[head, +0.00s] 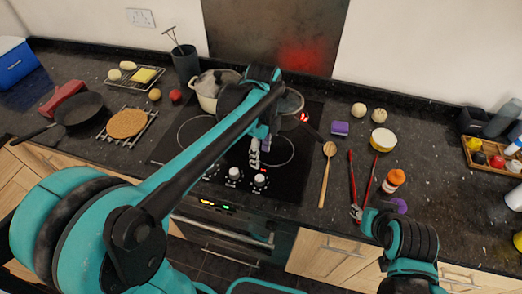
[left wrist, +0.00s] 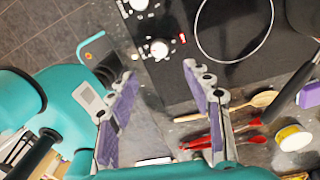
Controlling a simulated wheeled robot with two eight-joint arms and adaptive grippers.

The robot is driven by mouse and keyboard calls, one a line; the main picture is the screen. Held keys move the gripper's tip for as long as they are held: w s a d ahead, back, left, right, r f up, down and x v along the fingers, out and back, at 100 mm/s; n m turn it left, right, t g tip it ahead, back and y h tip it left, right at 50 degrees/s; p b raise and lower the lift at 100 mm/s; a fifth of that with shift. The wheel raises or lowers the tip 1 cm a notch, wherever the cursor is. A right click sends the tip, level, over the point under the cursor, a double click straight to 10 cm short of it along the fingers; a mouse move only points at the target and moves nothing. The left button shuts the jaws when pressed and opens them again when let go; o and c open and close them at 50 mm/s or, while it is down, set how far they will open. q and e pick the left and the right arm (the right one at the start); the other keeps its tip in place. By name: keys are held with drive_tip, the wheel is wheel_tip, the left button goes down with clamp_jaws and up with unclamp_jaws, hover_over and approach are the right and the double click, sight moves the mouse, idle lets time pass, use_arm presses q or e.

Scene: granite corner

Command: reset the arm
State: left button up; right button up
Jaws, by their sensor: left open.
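My left arm reaches across the hob in the head view, and its gripper (head: 259,150) hangs above the cooktop near the front knobs. In the left wrist view the left gripper (left wrist: 160,95) has its two purple-padded fingers spread wide, with nothing between them but countertop and hob edge. My right gripper (head: 362,212) is low at the right in the head view, by the handle end of the red tongs (head: 352,180). Its fingers are small and partly hidden by the arm, so whether it holds anything is unclear.
Pots (head: 207,88) stand at the back of the black hob (head: 190,140). A wooden spoon (head: 325,175), purple block (head: 340,128), yellow-banded tin (head: 382,139) and orange-capped bottle (head: 394,180) lie right of it. A frying pan (head: 80,110) and rack (head: 140,136) are left.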

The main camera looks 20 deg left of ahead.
use_arm(q)
drive_tip(key=s+a+f+n+t, duration=0.1)
drive_tip(key=s+n+t, duration=0.3)
drive_tip(key=n, duration=0.6)
drive_tip(key=s+a+f+n+t+b, duration=0.1)
drive_tip(key=s+a+n+t, duration=0.2)
drive_tip(key=s+n, duration=0.4)
drive_tip(key=a+n, duration=0.1)
drive_tip(key=n, duration=0.2)
drive_tip(key=shift+f+t+b, duration=0.3)
drive_tip(key=shift+f+t, duration=0.05)
drive_tip(key=shift+t, duration=0.05)
